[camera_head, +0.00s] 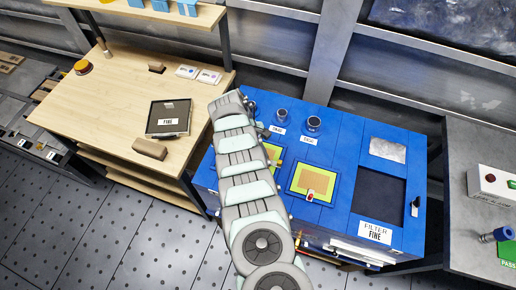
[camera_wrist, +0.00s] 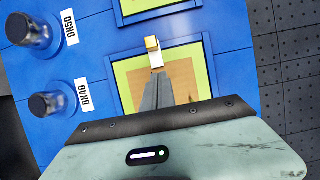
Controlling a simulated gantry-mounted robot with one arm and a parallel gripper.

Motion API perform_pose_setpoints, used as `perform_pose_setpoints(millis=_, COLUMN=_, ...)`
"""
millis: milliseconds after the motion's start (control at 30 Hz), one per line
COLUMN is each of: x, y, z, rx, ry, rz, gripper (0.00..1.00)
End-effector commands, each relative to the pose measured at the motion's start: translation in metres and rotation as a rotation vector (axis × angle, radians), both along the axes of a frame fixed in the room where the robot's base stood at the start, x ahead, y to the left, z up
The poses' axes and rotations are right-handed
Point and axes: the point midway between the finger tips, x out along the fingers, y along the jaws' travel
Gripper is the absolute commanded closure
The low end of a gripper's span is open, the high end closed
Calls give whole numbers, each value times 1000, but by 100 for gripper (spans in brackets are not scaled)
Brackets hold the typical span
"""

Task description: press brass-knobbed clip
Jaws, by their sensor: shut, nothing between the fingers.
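The brass-knobbed clip (camera_wrist: 153,46) is a small white block with a gold-coloured knob, in the wrist view. It sits at the upper edge of a framed yellow-green and tan panel (camera_wrist: 190,72) set in the blue bench top. My gripper (camera_wrist: 157,75) is shut and empty, its dark fingertips pointing at the clip's lower end. I cannot tell whether they touch it. In the head view my arm covers much of this panel (camera_head: 278,151), and the fingertips are hidden.
A second framed panel (camera_head: 311,181) with a red-tipped clip (camera_head: 311,195) lies to the right. Two dark-topped round fittings, DN50 (camera_wrist: 28,30) and DN40 (camera_wrist: 47,103), stand beside the panels. A dark recess (camera_head: 378,192) is further right, and a wooden table (camera_head: 120,120) left.

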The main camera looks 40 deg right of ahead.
Motion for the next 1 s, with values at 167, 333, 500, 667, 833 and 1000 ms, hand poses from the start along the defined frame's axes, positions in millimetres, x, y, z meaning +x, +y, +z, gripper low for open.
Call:
perform_pose_setpoints(millis=167, x=-12, y=-6, z=5, rx=-1, ry=2, rz=-1, gripper=100)
perform_pose_setpoints(millis=333, x=-22, y=-13, z=3, rx=0, ry=1, rz=-1, gripper=100)
perform_pose_setpoints(millis=500, x=-27, y=-17, z=4, rx=0, ry=0, rz=-1, gripper=100)
perform_pose_setpoints(millis=667, x=-29, y=-17, z=4, rx=1, ry=0, rz=0, gripper=100)
perform_pose_setpoints(millis=833, x=-29, y=-17, z=3, rx=1, ry=0, rz=0, gripper=100)
perform_pose_setpoints(millis=1000, x=-30, y=-18, z=4, rx=0, ry=1, rz=0, gripper=100)
